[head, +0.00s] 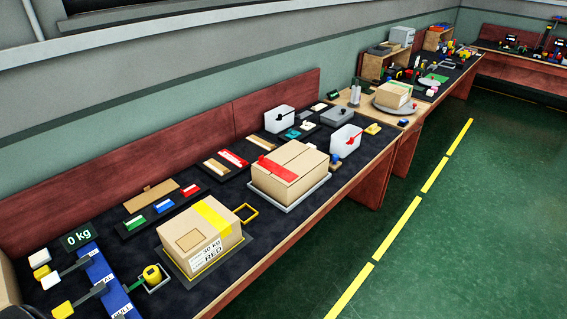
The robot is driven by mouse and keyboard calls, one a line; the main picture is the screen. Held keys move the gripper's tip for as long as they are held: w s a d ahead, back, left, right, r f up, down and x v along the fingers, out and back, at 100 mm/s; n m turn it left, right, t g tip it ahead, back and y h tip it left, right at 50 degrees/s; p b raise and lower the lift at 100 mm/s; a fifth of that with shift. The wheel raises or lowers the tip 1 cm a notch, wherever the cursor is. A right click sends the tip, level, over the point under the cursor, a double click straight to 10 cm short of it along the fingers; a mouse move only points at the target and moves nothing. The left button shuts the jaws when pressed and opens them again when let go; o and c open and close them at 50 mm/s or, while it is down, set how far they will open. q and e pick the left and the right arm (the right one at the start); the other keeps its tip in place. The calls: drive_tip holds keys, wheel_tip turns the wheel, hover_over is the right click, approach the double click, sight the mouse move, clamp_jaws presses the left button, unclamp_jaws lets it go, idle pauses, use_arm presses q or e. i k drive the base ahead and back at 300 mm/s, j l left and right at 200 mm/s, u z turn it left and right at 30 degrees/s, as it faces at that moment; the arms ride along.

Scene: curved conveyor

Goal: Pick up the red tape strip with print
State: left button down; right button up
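A red strip with pale print (234,158) lies on a dark tray (234,174) at the back middle of the workbench. A brown strip with pale marking (216,168) lies beside it on the left. Neither of my grippers is in view.
A cardboard box with yellow tape (200,235) stands nearer, front left of the tray. Small blocks in several colours (163,207) lie on another dark tray. White containers (280,119) stand further right. Green floor (440,240) lies clear to the right.

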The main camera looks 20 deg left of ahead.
sight(239, 162)
drive_tip(key=u, duration=0.35)
drive_tip(key=i+l+u, duration=0.2)
drive_tip(key=u, duration=0.2)
drive_tip(key=i+l+u, duration=0.15)
drive_tip(key=l+u, duration=0.2)
drive_tip(key=l, duration=0.15)
drive_tip(key=i+l+u, duration=0.1)
drive_tip(key=l+u, duration=0.7)
